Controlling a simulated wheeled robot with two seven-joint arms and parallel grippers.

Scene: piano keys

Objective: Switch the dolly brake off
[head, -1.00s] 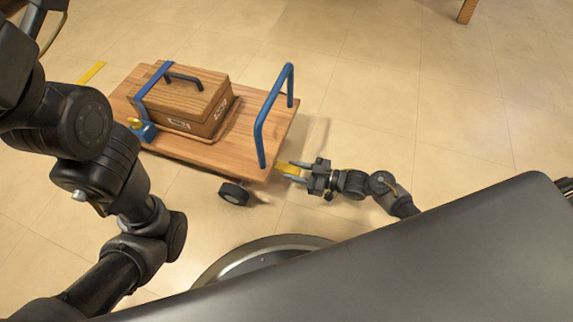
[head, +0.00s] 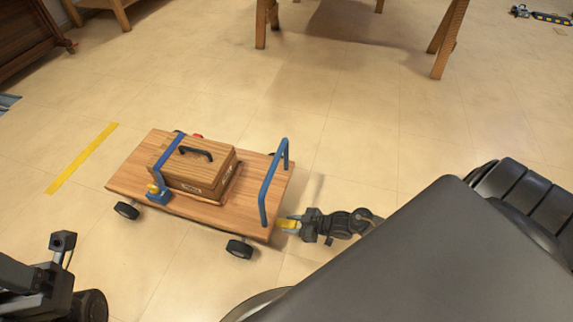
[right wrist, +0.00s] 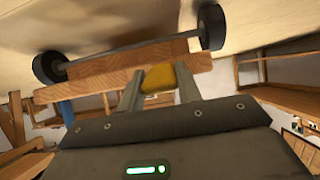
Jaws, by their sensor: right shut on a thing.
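The wooden dolly (head: 240,212) stands on the floor with a blue push handle (head: 265,190) at its right end. A yellow brake lever (head: 287,224) sticks out at that end, below the deck. My right gripper (head: 291,222) is shut on the yellow lever. In the right wrist view, the lever (right wrist: 162,78) sits between the fingers, against the dolly's wooden edge (right wrist: 115,82), with two black wheels beyond. My left arm shows only at the lower left; its gripper (head: 62,243) is partly seen and its jaws are unclear.
A wooden case (head: 195,168) is held on the deck by a blue strap (head: 168,155). A yellow floor line (head: 82,158) lies left of the dolly. Wooden table legs (head: 450,40) stand at the back. The floor behind the dolly is clear.

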